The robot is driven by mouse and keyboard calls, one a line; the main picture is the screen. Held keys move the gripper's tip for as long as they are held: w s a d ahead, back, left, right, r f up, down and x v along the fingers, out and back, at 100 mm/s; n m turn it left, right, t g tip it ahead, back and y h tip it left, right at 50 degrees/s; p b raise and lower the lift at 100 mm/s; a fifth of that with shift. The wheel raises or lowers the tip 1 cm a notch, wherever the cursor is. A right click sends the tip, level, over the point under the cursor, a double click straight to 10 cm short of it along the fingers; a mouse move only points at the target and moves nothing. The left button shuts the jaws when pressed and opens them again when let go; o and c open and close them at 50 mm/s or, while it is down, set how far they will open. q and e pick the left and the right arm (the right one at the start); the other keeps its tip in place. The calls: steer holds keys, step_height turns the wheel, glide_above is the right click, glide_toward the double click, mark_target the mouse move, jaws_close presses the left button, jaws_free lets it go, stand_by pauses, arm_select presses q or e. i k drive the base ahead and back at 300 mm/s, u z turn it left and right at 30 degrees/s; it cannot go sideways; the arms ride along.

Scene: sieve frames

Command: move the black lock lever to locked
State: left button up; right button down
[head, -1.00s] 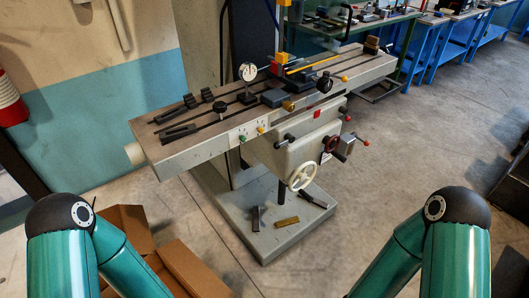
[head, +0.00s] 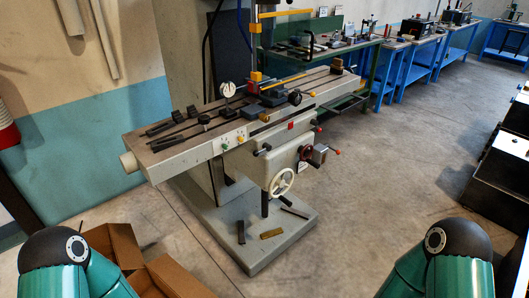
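The milling machine stands ahead with its long slotted table (head: 180,147). A short black-ended lever (head: 262,150) sticks out at the left of the grey knee housing, below the table. Another dark handle (head: 315,123) shows at the right, just under the table edge. I cannot tell which of these is the lock lever, nor its setting. My two teal arms enter at the lower left and lower right corners, well short of the machine. Both grippers are out of view.
A white handwheel (head: 281,183) and a red-knobbed lever (head: 338,151) project from the knee. Loose bars lie on the machine base (head: 252,253). Open cardboard boxes (head: 165,275) stand at the lower left. Blue benches (head: 395,65) line the back.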

mark_target(266, 147)
steer(key=z, duration=0.3)
steer(key=i, duration=1.55)
steer(key=u, duration=0.45)
